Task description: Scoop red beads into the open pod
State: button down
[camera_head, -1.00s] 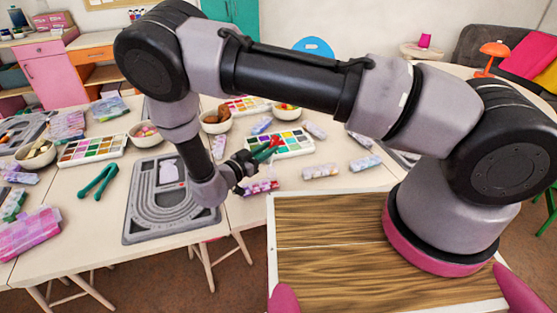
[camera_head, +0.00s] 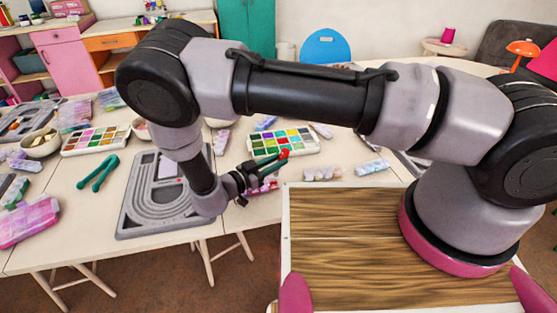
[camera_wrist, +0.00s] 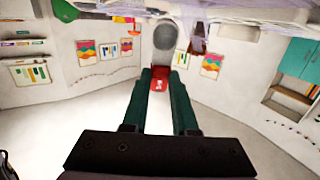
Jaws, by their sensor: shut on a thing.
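My gripper (camera_head: 263,168) is in front of the right edge of the grey bead board in the head view, raised above the table. It is shut on a small red piece (camera_head: 284,154), which shows between the green fingers in the wrist view (camera_wrist: 158,80). A grey rounded shape (camera_wrist: 165,35) shows beyond it; I cannot tell if they are one tool. A tray of many colours (camera_head: 284,142) lies behind the gripper, with red among its cells. I cannot make out loose red beads or which thing is the open pod.
The grey bead board (camera_head: 140,218) lies at the table's front. Green tongs (camera_head: 97,172) and another colour tray (camera_head: 95,140) lie left of it. A bowl (camera_head: 40,143) stands at the far left. Clear packets lie right of the gripper. My arm hides the table's back middle.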

jog(key=d+g+y, duration=0.1)
jog(key=w+f+g+y, duration=0.1)
jog(key=g+y, duration=0.1)
jog(key=shift+w+d, duration=0.3)
jog(key=shift+d, duration=0.1)
jog(key=g+y, duration=0.1)
jog(key=w+d+f+g+y, duration=0.1)
jog(key=y, duration=0.1)
jog(key=d+f+g+y, duration=0.1)
jog(key=g, duration=0.1)
jog(key=shift+w+d+y, duration=0.1)
jog(key=shift+w+y, duration=0.2)
jog(key=shift+w, duration=0.1)
jog(key=shift+w+d+r+g+y, duration=0.15)
jog(key=shift+r+g+y, duration=0.1)
jog(key=shift+r, duration=0.35)
jog(key=shift+d+r+g+y, duration=0.15)
jog(key=shift+r+y, duration=0.05)
jog(key=shift+r, duration=0.4)
jog(key=shift+w+d+r+g+y, duration=0.15)
jog(key=shift+r+g+y, duration=0.1)
jog(key=shift+r, duration=0.35)
jog(key=shift+s, duration=0.1)
